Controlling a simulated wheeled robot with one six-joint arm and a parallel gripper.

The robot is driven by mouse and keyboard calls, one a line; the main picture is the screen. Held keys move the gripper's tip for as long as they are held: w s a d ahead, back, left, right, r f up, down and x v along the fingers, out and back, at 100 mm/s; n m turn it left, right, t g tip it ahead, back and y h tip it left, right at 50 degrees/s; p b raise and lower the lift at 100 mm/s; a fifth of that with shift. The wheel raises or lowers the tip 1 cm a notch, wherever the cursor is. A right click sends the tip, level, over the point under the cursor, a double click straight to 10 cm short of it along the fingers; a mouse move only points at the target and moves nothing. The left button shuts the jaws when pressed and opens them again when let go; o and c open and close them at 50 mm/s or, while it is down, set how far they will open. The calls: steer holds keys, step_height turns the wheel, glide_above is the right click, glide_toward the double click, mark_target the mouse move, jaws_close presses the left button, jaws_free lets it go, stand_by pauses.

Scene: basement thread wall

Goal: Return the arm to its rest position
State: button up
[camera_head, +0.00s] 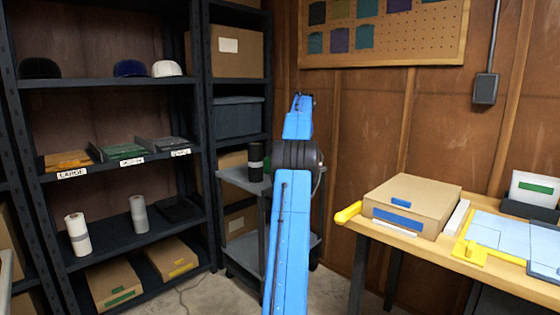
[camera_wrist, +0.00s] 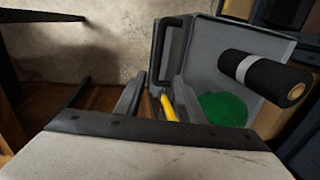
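My blue arm (camera_head: 289,220) stands extended upward in the middle of the head view, with a black joint partway along. Its far end (camera_head: 303,103) is small and dark there, and the fingers cannot be made out. In the wrist view, a pale plate with a dark bolted edge fills the bottom. Beyond it, two grey fingers of my gripper (camera_wrist: 155,92) stand apart with a gap between them. A yellow piece (camera_wrist: 168,108) shows near the right finger; I cannot tell its distance. No held object is clear.
A grey cart (camera_head: 240,182) carries a black roll (camera_head: 256,160), also in the wrist view (camera_wrist: 265,77) near a green item (camera_wrist: 222,108). Dark shelves (camera_head: 110,80) stand left. A wooden workbench (camera_head: 505,272) with a cardboard box (camera_head: 412,200) is at right.

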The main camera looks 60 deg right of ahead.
steer(key=w+a+r+n, duration=0.2)
steer(key=w+a, duration=0.1)
steer(key=a, duration=0.8)
steer(key=w+a+r+n, duration=0.2)
steer(key=w+a, duration=0.2)
steer(key=a, duration=0.7)
steer(key=w+a+r+n, duration=0.3)
steer(key=a, duration=0.9)
steer(key=s+a+f+n, duration=0.1)
steer(key=s+a+n, duration=0.15)
steer(key=a, duration=1.15)
steer(key=s+a+f+n+t, duration=0.1)
steer(key=s+a+f+n, duration=0.25)
steer(key=s+a, duration=0.45)
steer(key=s+a+f+n+t, duration=0.15)
steer(key=s+a+f, duration=0.25)
steer(key=a, duration=0.8)
steer(key=s+a+f+n, duration=0.6)
steer(key=s+a+f, duration=0.3)
steer(key=s+f, duration=0.5)
steer(key=shift+a+y, duration=0.2)
steer(key=shift+y, duration=0.1)
steer(key=shift+f, duration=0.1)
steer(key=shift+c, duration=0.6)
